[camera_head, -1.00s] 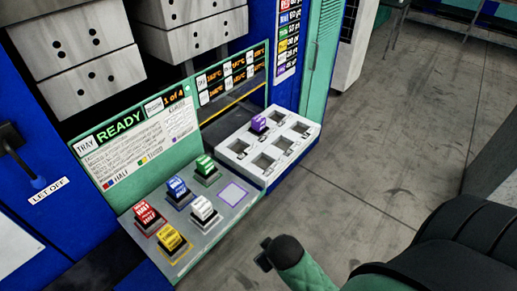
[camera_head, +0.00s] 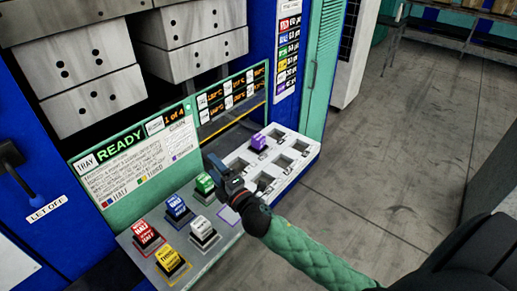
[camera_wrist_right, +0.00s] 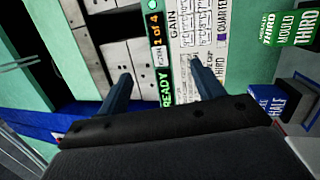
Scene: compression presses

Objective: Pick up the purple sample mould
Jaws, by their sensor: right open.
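The purple sample mould (camera_head: 259,142) sits in a back-row socket of the white tray (camera_head: 262,203) on the right of the press front. My right gripper (camera_head: 210,165) is in front of the press, to the left of and nearer than the purple mould, apart from it. In the right wrist view its two fingers (camera_wrist_right: 160,85) are spread with nothing between them, facing the green READY panel (camera_wrist_right: 166,88). The purple mould is not visible in the wrist view. My left gripper is not in view.
On the grey shelf (camera_head: 140,256) left of the tray stand a green mould (camera_head: 204,184), a blue mould (camera_head: 176,206), a white mould (camera_head: 202,230), a red mould (camera_head: 145,234) and a yellow mould (camera_head: 169,261). Other tray sockets are empty. Grey press blocks (camera_head: 195,37) hang above.

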